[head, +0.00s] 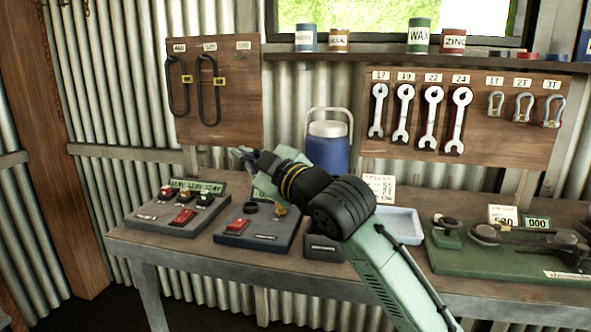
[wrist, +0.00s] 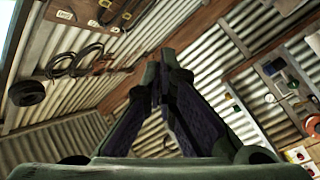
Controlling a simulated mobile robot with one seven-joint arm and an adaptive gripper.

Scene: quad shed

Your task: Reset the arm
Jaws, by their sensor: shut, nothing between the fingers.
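My arm reaches up from the lower right in the head view, over the front of the workbench (head: 462,293). My gripper (head: 243,154) is at its far end, above the back left part of the bench and left of a blue jug with a white lid (head: 328,152). In the wrist view my gripper (wrist: 158,80) points up the picture with its fingertips together. It is shut and empty, with corrugated wall behind it. The arm hides part of the bench middle.
On the bench stand a panel with levers (head: 178,207), a panel with a red switch (head: 255,228), a pale blue tray (head: 397,226) and a green board with a scale (head: 500,258). Wrenches hang on a wooden board (head: 420,148). Tins line the shelf (head: 375,57).

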